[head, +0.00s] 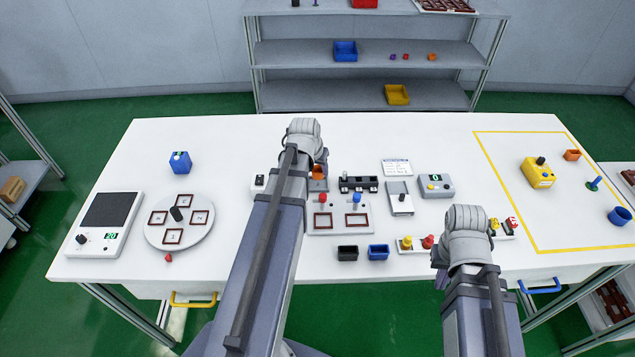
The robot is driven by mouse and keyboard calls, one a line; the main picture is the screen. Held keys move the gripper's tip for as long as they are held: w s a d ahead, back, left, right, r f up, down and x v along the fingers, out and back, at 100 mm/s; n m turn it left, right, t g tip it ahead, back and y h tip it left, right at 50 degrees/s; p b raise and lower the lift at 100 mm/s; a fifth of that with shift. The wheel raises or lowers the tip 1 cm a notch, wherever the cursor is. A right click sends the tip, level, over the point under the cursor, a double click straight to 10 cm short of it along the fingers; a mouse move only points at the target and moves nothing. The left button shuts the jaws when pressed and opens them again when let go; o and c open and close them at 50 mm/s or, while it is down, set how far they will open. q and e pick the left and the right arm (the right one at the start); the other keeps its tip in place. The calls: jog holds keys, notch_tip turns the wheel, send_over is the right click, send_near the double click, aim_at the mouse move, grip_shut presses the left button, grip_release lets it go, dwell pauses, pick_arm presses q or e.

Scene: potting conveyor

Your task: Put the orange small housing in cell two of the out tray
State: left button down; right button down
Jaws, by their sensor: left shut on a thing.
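My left gripper (319,178) is beyond its wrist, over the middle of the white table, mostly hidden by my own arm. It is shut on a small orange piece (318,171), which looks like the orange small housing; only part of it shows. My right gripper (438,262) is low over the front right of the table, mostly hidden behind its wrist, so its jaws cannot be made out. No tray carries a readable out-tray label. A board (341,232) with two dark red framed cells lies just in front of the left gripper.
A round plate (180,241) with several framed cells is at left. Table space between the plate and my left arm is clear.

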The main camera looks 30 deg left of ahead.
aim_at(317, 177)
pick_arm(q)
notch_tip(317, 177, down, 4)
jog(key=b, duration=0.3)
jog(key=shift+r+b, duration=0.15)
jog(key=shift+b, duration=0.2)
jog(key=shift+c, duration=1.8)
grip_release()
